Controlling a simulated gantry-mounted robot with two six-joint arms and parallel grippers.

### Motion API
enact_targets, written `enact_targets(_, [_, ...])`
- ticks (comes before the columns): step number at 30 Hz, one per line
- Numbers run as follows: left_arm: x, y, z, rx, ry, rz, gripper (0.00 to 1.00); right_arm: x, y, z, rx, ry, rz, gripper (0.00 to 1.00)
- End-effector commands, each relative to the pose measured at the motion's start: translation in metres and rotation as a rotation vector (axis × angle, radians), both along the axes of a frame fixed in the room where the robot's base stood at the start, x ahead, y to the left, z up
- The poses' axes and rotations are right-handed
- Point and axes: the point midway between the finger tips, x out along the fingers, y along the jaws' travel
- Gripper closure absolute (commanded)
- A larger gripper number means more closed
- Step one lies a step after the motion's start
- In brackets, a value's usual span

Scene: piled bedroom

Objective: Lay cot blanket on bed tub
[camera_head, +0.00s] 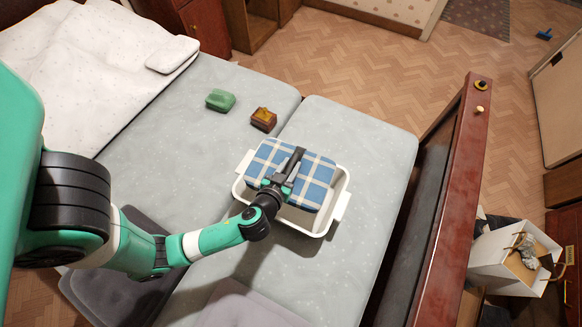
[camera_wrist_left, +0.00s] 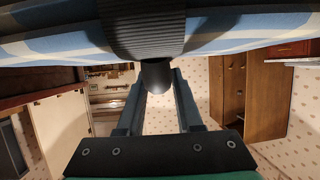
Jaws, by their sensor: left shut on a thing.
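The cot blanket (camera_head: 318,178), a folded blue and white plaid bundle, lies over the white tub (camera_head: 341,201) on the bed. The tub's rim and side handles show around it. My left gripper (camera_head: 290,168) is over the blanket, shut on it. In the left wrist view the blanket (camera_wrist_left: 235,30) fills the top, with a dark ribbed finger pad in front of it. Whether the blanket rests on the tub or is held just above it I cannot tell. My right gripper is not in view.
On the grey bed (camera_head: 352,124), a green block (camera_head: 220,100) and a brown box (camera_head: 263,119) sit behind the tub. A white pillow (camera_head: 172,54) lies at the back left. A dark red bed board (camera_head: 459,190) stands on the right. Grey cushions lie in front.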

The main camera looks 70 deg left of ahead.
Motion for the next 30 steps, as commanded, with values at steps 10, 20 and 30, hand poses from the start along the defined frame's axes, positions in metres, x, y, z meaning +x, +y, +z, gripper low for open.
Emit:
enact_targets(10, [0.0,0.0,-0.01,0.001,-0.002,-0.001,1.0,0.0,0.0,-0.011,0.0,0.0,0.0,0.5])
enact_targets(20, [0.0,0.0,-0.048,0.001,-0.002,-0.001,1.0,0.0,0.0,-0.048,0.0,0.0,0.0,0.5])
enact_targets(30, [0.0,0.0,-0.087,0.001,-0.002,-0.001,1.0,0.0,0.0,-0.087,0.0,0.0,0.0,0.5])
